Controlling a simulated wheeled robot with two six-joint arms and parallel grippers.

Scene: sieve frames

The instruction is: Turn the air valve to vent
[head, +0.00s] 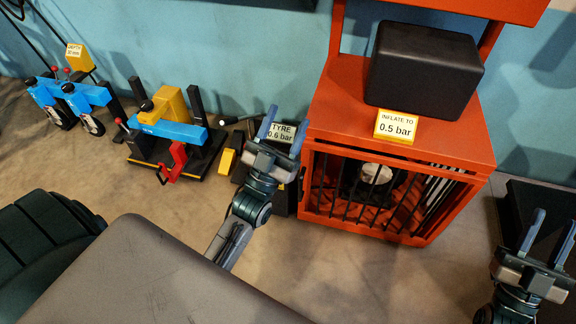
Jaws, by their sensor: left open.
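No part is clearly recognisable as the air valve. A dark box (284,203) stands on the floor left of the orange cage, with a sign (279,132) reading TYRE 0.6 bar above it. My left gripper (286,122) is in front of this sign, open and empty, its two fingers pointing up and apart. It hides much of the box, so a valve there may be covered. A dark rod (236,119) with a pale tip shows just left of the gripper. My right gripper (556,226) is at the lower right edge, its fingers apart and nothing between them.
The orange cage (470,150) carries a black block (425,72) and a sign (396,126) reading INFLATE TO 0.5 bar. Blue clamp-like tools (165,130) and a red handle (174,163) stand left. A yellow block (226,161) is near the dark box. Floor in front is clear.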

